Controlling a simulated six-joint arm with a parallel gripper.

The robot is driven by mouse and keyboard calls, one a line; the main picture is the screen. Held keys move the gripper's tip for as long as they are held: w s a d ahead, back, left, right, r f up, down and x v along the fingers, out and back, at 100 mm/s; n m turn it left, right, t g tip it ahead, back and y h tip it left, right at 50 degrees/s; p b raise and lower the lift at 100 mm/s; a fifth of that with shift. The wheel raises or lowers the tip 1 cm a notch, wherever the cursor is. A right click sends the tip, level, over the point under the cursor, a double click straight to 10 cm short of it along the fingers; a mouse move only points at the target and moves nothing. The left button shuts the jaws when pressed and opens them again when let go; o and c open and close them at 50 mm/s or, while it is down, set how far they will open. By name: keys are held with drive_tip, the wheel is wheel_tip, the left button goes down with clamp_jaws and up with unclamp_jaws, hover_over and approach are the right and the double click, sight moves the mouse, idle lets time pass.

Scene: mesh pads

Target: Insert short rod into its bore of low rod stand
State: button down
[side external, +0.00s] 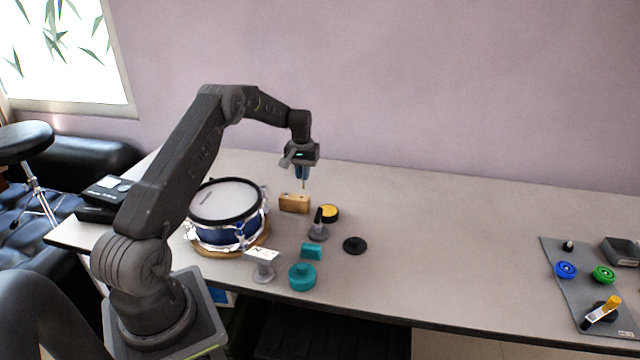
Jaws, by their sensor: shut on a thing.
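My gripper (302,173) points straight down above the table and is shut on a thin short rod (304,185). The rod hangs upright, with its lower end close to the top right of a small golden-brown block (294,204), which looks like the low rod stand. I cannot tell whether the rod tip touches the block, is behind it or is in a bore. The bores are too small to make out.
A blue snare drum (226,212) stands left of the block. A yellow-topped disc (329,213), a grey post on a round base (318,230), a black disc (355,245) and teal pieces (302,277) lie nearby. A grey mat (585,285) with parts is far right; the table between is clear.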

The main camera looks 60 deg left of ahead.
drive_tip(key=shift+s+a, duration=0.15)
drive_tip(key=shift+a, duration=0.4)
drive_tip(key=shift+f, duration=0.25)
drive_tip(key=shift+f, duration=2.65)
drive_tip(key=shift+f, duration=0.1)
drive_tip(key=c, duration=1.1)
unclamp_jaws()
drive_tip(key=shift+c, duration=0.2)
wheel_tip(320, 180, up, 14)
